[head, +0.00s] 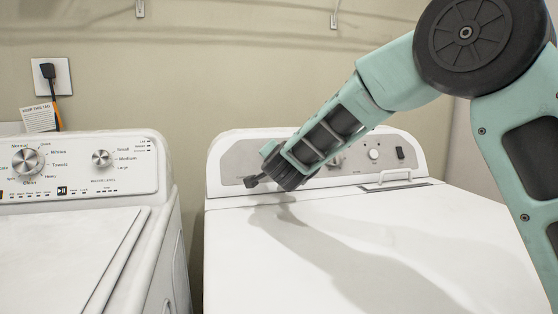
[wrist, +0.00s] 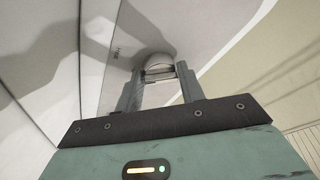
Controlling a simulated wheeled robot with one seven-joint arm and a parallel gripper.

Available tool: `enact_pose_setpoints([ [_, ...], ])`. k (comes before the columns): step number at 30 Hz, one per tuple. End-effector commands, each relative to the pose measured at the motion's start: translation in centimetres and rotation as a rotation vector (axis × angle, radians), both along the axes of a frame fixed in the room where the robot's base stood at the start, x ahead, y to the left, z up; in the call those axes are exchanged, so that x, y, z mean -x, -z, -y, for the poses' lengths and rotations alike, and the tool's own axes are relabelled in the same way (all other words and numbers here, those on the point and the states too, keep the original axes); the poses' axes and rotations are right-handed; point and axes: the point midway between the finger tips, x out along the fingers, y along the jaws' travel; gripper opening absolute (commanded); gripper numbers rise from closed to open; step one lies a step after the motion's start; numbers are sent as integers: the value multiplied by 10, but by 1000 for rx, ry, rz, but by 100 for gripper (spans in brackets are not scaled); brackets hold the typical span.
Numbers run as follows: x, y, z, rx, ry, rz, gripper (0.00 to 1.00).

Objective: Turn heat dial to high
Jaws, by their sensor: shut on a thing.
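My gripper (head: 252,181) is at the left part of the control panel (head: 228,170) of the right-hand machine, a white dryer. In the wrist view my gripper (wrist: 160,76) has its two fingers on either side of a round pale knob (wrist: 155,61), which stands out from the grey panel (wrist: 115,65). The gripper is shut on this knob, which I take to be the heat dial. The knob's pointer and setting marks cannot be read. In the head view the gripper hides the knob.
The dryer panel also has a knob (head: 334,160), a round white button (head: 374,154) and a dark switch (head: 400,153). A white washer (head: 90,190) with a large dial (head: 28,162) stands at the left, across a narrow gap. The dryer top (head: 350,245) is clear.

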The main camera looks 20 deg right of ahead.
Motion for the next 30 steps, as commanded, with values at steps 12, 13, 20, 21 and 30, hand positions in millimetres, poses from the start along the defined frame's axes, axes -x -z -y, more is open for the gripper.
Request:
enact_pose_setpoints([
  [12, 0, 1, 2, -1, 4, -2, 58],
  [13, 0, 1, 2, -1, 3, -1, 58],
  [20, 8, -1, -1, 0, 0, -1, 58],
  [21, 13, -3, -2, -1, -1, 0, 58],
  [30, 75, -14, -15, 0, -2, -1, 58],
])
